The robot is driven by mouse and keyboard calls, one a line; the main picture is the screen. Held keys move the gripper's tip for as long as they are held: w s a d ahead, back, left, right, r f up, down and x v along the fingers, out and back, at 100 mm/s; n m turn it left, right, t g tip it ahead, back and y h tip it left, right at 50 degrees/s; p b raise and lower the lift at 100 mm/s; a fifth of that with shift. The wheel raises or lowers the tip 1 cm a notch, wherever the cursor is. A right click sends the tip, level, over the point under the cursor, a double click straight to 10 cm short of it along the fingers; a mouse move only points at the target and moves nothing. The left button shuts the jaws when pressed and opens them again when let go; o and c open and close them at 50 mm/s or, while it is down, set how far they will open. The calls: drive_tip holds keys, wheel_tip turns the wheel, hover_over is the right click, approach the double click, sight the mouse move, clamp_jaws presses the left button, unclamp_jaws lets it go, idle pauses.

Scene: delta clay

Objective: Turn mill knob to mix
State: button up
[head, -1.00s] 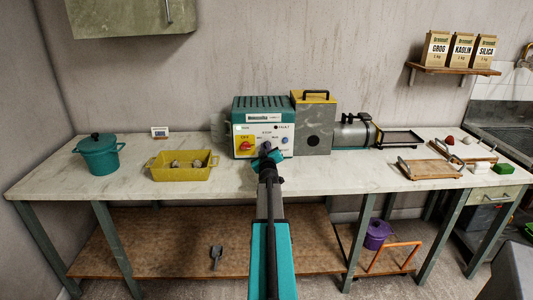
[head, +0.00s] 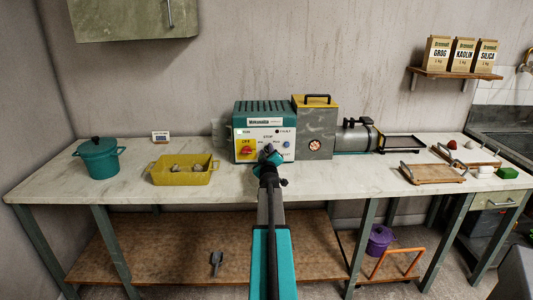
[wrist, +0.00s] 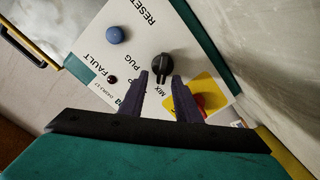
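The teal mill (head: 264,108) stands on the bench with a white control panel facing me. Its black selector knob (wrist: 162,65) shows in the wrist view between the PUG and MIX labels, and its narrow end points towards MIX. My gripper (wrist: 169,77) is open, with its two fingertips apart just in front of the knob's lower end. I cannot tell whether either finger touches it. In the head view my gripper (head: 269,153) covers the knob. A red button (head: 246,150) on a yellow plate and a blue button (head: 286,144) sit on either side.
A grey box (head: 316,118) with a round port (head: 314,146) and a metal barrel (head: 356,135) adjoin the mill. A yellow tray (head: 183,177), a teal pot (head: 99,160) and a wooden tray (head: 432,174) stand on the bench. The bench front between them is clear.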

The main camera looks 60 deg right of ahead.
drive_tip(key=shift+a, duration=0.15)
drive_tip(key=v, duration=1.3)
drive_tip(key=shift+s+a, duration=0.2)
drive_tip(key=shift+a, duration=0.05)
idle(0.6)
idle(0.5)
